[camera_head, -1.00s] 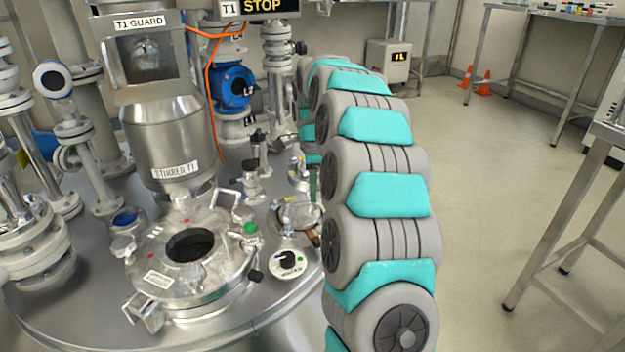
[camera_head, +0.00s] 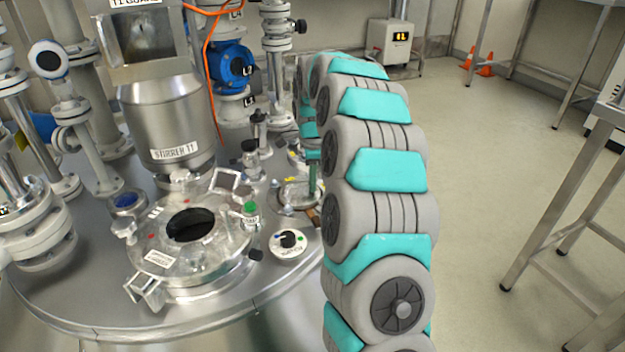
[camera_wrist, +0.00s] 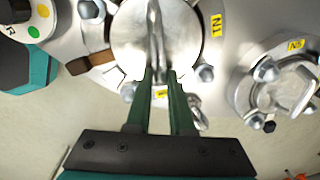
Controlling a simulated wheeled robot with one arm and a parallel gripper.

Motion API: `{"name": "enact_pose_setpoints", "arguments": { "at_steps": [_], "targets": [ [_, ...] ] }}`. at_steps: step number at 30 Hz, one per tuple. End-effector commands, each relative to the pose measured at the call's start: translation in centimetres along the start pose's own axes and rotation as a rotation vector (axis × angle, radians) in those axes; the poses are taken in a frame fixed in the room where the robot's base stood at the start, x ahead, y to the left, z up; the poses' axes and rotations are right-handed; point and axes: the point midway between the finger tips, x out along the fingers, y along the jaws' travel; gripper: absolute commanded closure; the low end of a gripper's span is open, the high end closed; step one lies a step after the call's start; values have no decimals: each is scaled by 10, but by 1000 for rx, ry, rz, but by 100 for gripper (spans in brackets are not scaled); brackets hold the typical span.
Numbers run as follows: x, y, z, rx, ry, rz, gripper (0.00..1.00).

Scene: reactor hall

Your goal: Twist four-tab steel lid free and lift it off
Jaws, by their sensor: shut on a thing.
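The round steel lid (camera_wrist: 182,40) has an upright bar handle (camera_wrist: 155,30) across its middle and sits on a nozzle labelled N1. My gripper (camera_wrist: 160,82) has its two green fingers shut on the near end of that handle. In the head view the lid (camera_head: 292,197) is small, at the right side of the vessel top, and my green finger (camera_head: 314,172) reaches down to it. The fingers and arm partly hide it there. Bolt-like knobs stand around the lid's edge; I cannot clearly make out all its tabs.
A second capped nozzle (camera_wrist: 285,85) labelled N5 stands to the right in the wrist view. The stirrer housing (camera_head: 170,115) rises behind.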

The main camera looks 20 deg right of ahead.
Motion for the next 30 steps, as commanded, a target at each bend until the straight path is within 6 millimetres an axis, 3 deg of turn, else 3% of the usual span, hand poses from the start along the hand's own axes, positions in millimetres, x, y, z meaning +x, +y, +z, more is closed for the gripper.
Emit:
{"name": "enact_pose_setpoints", "arguments": {
  "at_steps": [3, 30],
  "targets": [
    [0, 0, 0, 0, 0, 0, 100],
    [0, 0, 0, 0, 0, 0, 100]
  ]
}}
